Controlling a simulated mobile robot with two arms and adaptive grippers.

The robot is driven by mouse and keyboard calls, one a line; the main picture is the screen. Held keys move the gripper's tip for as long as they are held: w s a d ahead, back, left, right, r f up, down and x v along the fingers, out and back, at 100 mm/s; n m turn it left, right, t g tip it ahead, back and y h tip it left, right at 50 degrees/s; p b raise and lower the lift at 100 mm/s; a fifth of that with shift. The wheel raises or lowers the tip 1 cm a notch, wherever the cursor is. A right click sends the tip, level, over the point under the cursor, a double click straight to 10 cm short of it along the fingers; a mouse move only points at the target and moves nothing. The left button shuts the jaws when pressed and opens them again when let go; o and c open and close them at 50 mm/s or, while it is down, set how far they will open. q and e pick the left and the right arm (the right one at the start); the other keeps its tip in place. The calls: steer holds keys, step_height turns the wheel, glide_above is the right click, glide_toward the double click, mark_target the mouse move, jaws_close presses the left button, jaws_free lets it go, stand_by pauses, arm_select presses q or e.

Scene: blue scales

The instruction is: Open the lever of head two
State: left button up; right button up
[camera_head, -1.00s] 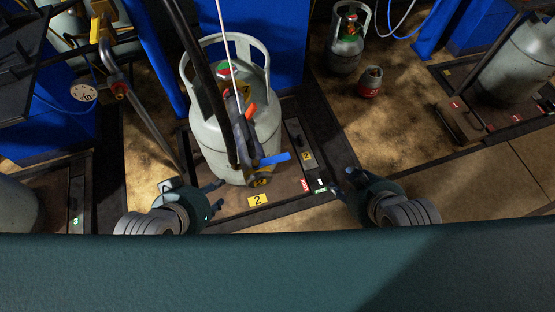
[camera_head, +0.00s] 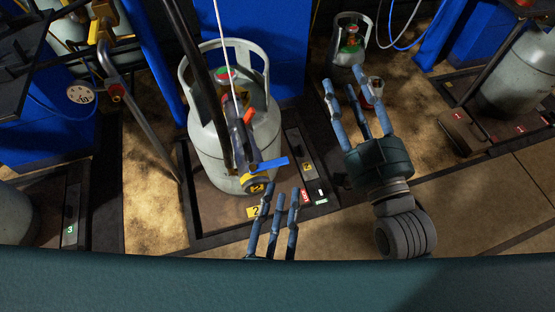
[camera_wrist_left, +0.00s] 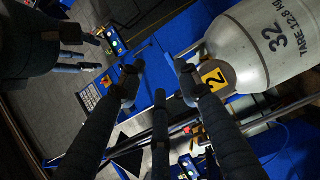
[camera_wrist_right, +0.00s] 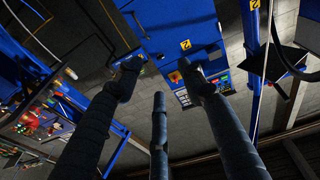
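The filling head (camera_head: 240,145) hangs on a dark hose over a grey gas cylinder (camera_head: 215,150) on the scale marked 2 (camera_head: 254,211). A blue lever (camera_head: 272,163) sticks out to the right from its lower end. An orange lever (camera_head: 249,115) sits higher up. My left gripper (camera_head: 280,191) is open and empty, its fingertips just below the blue lever in the head view, apparently apart from it. My right gripper (camera_head: 343,82) is open and empty, right of the cylinder. Neither wrist view clearly shows the levers.
A smaller grey cylinder (camera_head: 346,50) and a small red one (camera_head: 372,91) stand behind my right gripper. A slanted metal bar (camera_head: 145,130) is left of scale 2. Another large cylinder (camera_head: 515,70) stands far right. Bare floor (camera_head: 150,215) lies at lower left.

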mark_target(277, 166)
arm_select(q)
steer(key=w, duration=0.3)
steer(key=w+n+y, duration=0.1)
steer(key=w, duration=0.2)
steer(key=w+a+n+b, duration=0.1)
steer(key=w, duration=0.2)
steer(key=shift+w+f+y, duration=0.3)
steer(key=shift+w+f, duration=0.05)
steer(key=shift+w, duration=0.05)
arm_select(e)
step_height(277, 166, up, 8)
steer(key=s+t+y, duration=0.1)
steer(key=s+t, duration=0.1)
steer(key=t, duration=0.2)
steer(key=shift+s+a, duration=0.15)
steer(key=shift+s, duration=0.15)
arm_select(q)
steer(key=shift+c, duration=0.5)
jaws_close()
arm_select(e)
steer(key=shift+f, duration=0.1)
